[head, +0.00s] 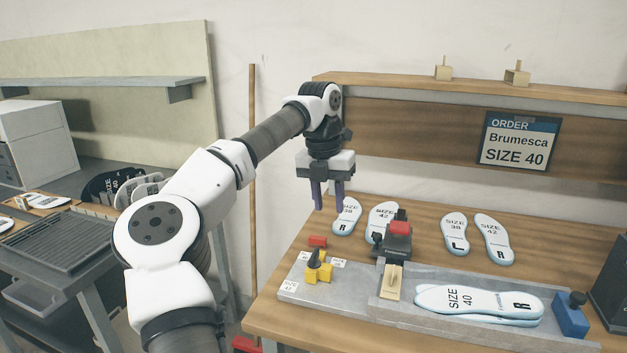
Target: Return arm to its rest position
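My arm reaches from the lower left up and to the right. My gripper (328,198) points down above the back left part of the wooden bench. Its two dark purple fingers stand apart with nothing between them. Behind and just right of the fingers lies an insole marked 38 R (347,217). The fingertips appear to be above the bench, but their exact height is hard to tell.
A size 40 R insole (480,301), with another beneath it, lies on the grey fixture (420,318) in front. A red-topped device (398,238) stands behind it. More insoles (492,239) lie right. An order sign (518,141) reads Brumesca SIZE 40. A shelf (440,90) runs above the bench.

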